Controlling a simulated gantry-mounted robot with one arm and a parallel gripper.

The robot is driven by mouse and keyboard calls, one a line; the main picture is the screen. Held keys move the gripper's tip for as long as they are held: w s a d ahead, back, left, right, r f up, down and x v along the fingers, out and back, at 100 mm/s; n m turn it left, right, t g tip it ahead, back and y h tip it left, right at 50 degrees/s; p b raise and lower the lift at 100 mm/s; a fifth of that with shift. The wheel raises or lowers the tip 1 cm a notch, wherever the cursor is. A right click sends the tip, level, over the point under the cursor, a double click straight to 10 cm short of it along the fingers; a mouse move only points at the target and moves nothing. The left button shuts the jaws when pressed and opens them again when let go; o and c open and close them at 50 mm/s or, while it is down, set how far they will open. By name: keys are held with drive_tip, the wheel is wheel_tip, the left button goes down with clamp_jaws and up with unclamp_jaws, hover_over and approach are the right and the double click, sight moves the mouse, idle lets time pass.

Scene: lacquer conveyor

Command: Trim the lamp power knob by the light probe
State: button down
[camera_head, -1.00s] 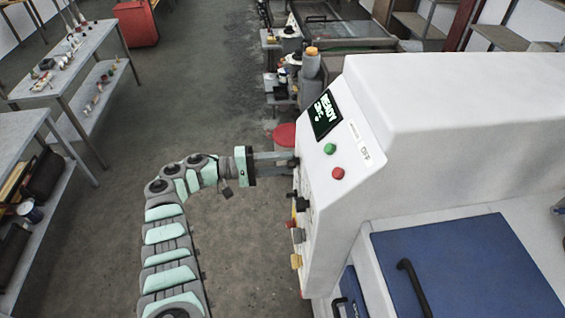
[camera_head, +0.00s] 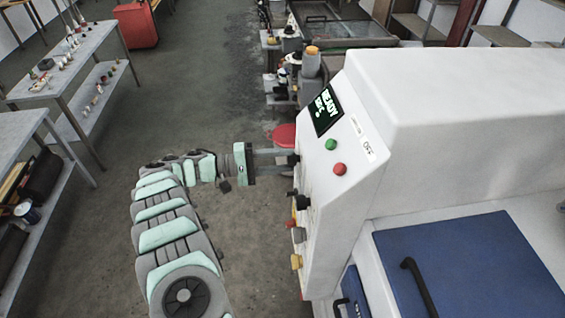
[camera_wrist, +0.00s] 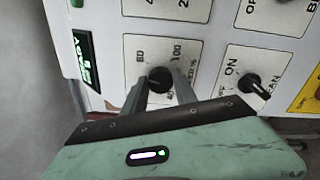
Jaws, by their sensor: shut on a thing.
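The lamp power knob (camera_wrist: 158,76) is a small black dial on a white plate, with a scale reading 60, 100 and 40 and partly hidden lettering. My gripper (camera_wrist: 160,82) is shut on it, a finger on each side. In the head view my gripper (camera_head: 292,158) reaches the machine's side panel, and the knob is mostly hidden there. The display (camera_head: 326,107) reads READY over a smaller line too small to read surely. It is partly visible and turned in the wrist view (camera_wrist: 86,62). I cannot pick out the light probe.
A black selector knob (camera_wrist: 256,88) marked ON, OFF and SCAN sits right of the held knob. Green (camera_head: 331,144) and red (camera_head: 340,169) buttons are on the machine's front. A blue lid (camera_head: 465,265) is at lower right.

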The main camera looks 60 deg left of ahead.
drive_tip(key=shift+f+n+b, duration=0.15)
drive_tip(key=shift+n+b, duration=0.45)
drive_tip(key=shift+b, duration=0.65)
drive_tip(key=shift+a+n+b, duration=0.1)
drive_tip(key=shift+n+b, duration=4.65)
drive_tip(key=shift+n, duration=1.35)
drive_tip(key=c, duration=1)
unclamp_jaws()
drive_tip(key=shift+o, duration=0.2)
drive_tip(key=shift+s, duration=0.1)
